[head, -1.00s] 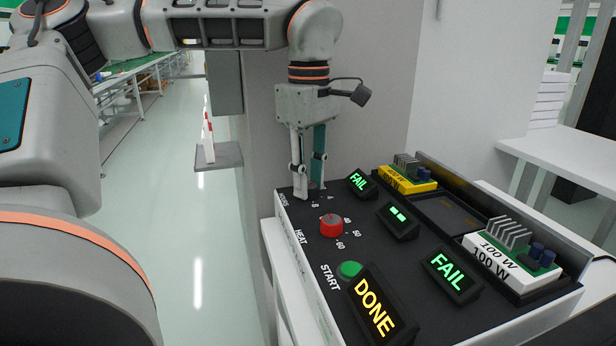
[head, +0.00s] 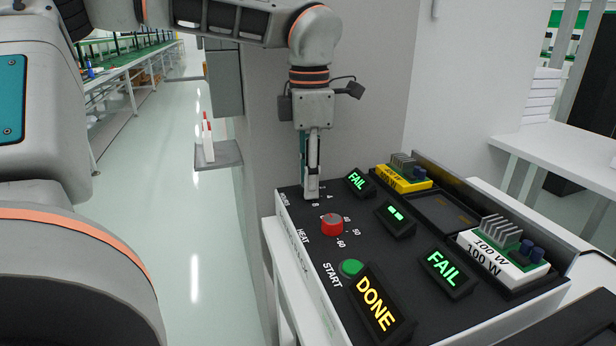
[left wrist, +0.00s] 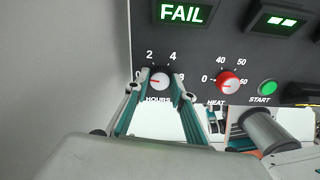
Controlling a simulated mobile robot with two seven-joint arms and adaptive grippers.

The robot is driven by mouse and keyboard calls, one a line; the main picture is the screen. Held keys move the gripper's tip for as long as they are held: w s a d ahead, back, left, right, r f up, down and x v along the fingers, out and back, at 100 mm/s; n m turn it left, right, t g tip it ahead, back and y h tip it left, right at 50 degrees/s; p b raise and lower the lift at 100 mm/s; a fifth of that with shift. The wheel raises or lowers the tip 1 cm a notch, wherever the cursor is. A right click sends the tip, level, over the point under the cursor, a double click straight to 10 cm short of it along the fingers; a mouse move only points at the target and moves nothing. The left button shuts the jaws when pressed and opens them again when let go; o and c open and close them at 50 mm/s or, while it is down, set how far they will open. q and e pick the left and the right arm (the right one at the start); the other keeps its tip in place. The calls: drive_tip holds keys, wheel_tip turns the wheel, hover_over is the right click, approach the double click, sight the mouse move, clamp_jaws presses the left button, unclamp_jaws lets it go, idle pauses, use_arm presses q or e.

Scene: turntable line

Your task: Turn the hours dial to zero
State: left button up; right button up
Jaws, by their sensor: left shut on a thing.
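The hours dial (left wrist: 160,81) is a small white knob with a red mark, on the dark panel (head: 325,265). In the left wrist view its red mark points left, toward the 0; the 2 and 4 show above it and the 8 at its right. My left gripper (head: 312,190) points down at the panel's far left corner. Its two fingers are shut on the dial, one on each side, as the left wrist view shows. In the head view the fingers hide the dial. My right gripper is not in view.
The red heat dial (head: 332,224) and green start button (head: 351,268) lie nearer on the panel. Lit displays read FAIL (head: 357,181), FAIL (head: 447,270) and DONE (head: 376,305). Yellow (head: 403,181) and white 100 W (head: 497,258) modules sit at right. A wall stands behind.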

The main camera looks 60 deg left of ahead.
use_arm(q)
drive_tip(key=shift+s+f+n, duration=0.1)
drive_tip(key=shift+n, duration=0.8)
drive_tip(key=o, duration=1.1)
wheel_tip(320, 180, up, 12)
